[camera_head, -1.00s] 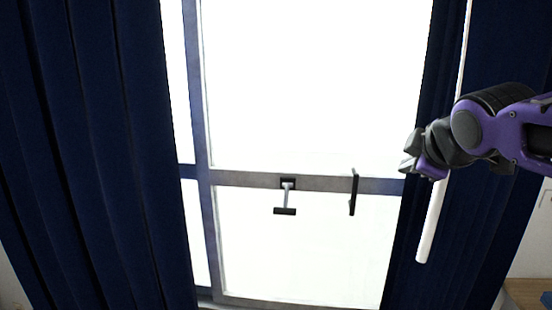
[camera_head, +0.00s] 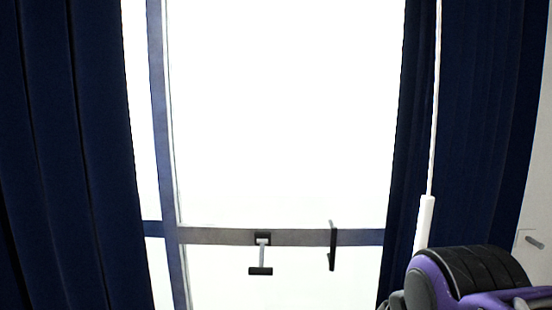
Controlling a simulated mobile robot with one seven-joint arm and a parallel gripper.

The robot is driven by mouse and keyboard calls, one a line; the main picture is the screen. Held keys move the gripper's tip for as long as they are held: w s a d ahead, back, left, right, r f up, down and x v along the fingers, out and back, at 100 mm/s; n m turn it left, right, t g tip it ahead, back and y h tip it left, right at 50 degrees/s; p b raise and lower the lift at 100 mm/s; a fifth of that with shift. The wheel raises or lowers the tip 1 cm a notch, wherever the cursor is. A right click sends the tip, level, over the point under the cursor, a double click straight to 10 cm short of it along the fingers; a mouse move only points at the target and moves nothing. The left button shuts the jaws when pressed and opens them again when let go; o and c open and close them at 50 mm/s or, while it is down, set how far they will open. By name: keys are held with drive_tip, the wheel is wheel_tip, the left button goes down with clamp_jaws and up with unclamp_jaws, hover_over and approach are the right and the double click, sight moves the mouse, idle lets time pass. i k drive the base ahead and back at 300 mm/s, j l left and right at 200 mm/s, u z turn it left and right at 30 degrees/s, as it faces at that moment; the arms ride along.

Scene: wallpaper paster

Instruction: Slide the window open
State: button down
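The window (camera_head: 285,110) is a tall bright pane in a grey-blue frame, between two dark blue curtains. A horizontal bar (camera_head: 210,236) crosses it low in the picture. A T-shaped handle (camera_head: 261,256) hangs from this bar, and a dark upright handle (camera_head: 332,246) sits to its right. My purple and black arm shows at the bottom right, apart from the window and its handles. My gripper's fingertips are cut off by the bottom edge, so its opening is hidden.
The left curtain (camera_head: 65,150) and right curtain (camera_head: 480,130) flank the window. A white wand (camera_head: 425,222) hangs along the right curtain, close to my arm. A wall with a small handle (camera_head: 535,239) shows at the far right. The space before the panes looks clear.

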sight(176, 233)
drive_tip(key=i+j+z, duration=0.15)
drive_tip(key=i+j, duration=0.55)
